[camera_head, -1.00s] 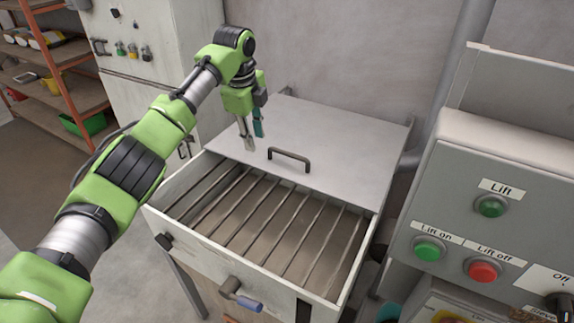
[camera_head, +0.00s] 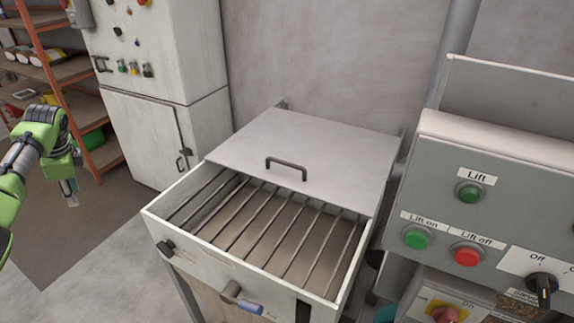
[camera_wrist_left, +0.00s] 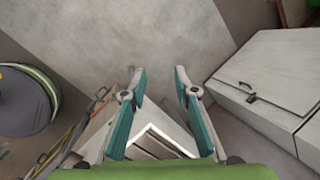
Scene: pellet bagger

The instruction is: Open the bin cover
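The bin (camera_head: 205,268) stands in the middle of the head view. Its grey cover (camera_head: 330,150) is slid back over the rear part, and the front part shows a grate of several bars (camera_head: 265,225). The cover's dark handle (camera_head: 286,165) is near its front edge. My left gripper (camera_head: 70,192) is at the far left, well away from the cover, with nothing in it. In the left wrist view its two fingers (camera_wrist_left: 160,85) are spread apart, and a pale boxy corner with dark slots shows between them. My right gripper is not in view.
A control panel (camera_head: 500,215) with green and red buttons stands at the right. A white cabinet (camera_head: 155,90) stands behind left, beside an orange-framed shelf (camera_head: 60,75). Floor (camera_head: 110,235) is free left of the bin. A round drum-like thing (camera_wrist_left: 25,100) shows in the left wrist view.

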